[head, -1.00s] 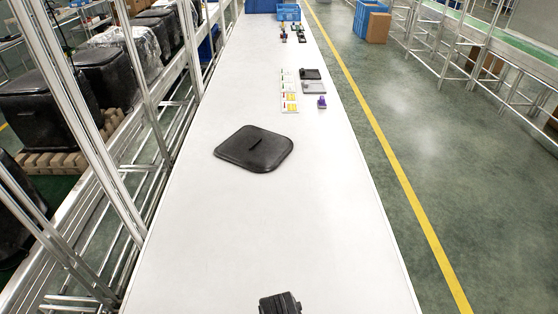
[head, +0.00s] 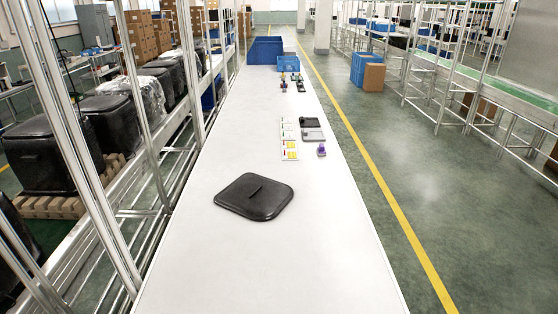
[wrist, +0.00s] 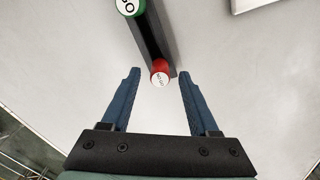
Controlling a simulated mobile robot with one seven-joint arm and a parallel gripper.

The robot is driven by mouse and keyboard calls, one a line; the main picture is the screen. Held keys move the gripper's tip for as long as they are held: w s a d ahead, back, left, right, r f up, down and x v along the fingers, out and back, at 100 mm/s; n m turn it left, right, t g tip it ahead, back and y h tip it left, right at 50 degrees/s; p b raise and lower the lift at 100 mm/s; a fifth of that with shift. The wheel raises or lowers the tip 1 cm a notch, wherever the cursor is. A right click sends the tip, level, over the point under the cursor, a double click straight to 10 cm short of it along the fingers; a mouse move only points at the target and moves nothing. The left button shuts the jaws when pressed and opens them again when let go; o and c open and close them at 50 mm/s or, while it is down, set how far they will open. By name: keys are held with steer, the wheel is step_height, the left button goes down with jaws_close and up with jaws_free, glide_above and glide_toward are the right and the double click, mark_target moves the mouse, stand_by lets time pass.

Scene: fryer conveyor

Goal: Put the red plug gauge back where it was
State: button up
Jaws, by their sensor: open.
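A red cap-like end of a plug gauge (wrist: 160,70), with small lettering on its pale face, shows in the wrist view. It appears at the near end of a long black bar or holder (wrist: 150,38); how it is seated there is unclear. A green piece with a white lettered face (wrist: 128,6) is at the bar's far end, cut off by the top edge. My gripper (wrist: 159,75) has blue fingers spread apart, with the red piece between their tips in the picture and visible gaps on both sides. My gripper is out of the head view.
In the head view, a long white table (head: 190,262) carries a black lid (head: 254,197). Farther on are a card with coloured rows (head: 289,139), grey and black blocks (head: 312,134), a purple item (head: 321,150), small dark items (head: 299,84) and blue bins (head: 265,51).

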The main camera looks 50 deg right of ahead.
step_height(320, 180, up, 13)
stand_by(0.4)
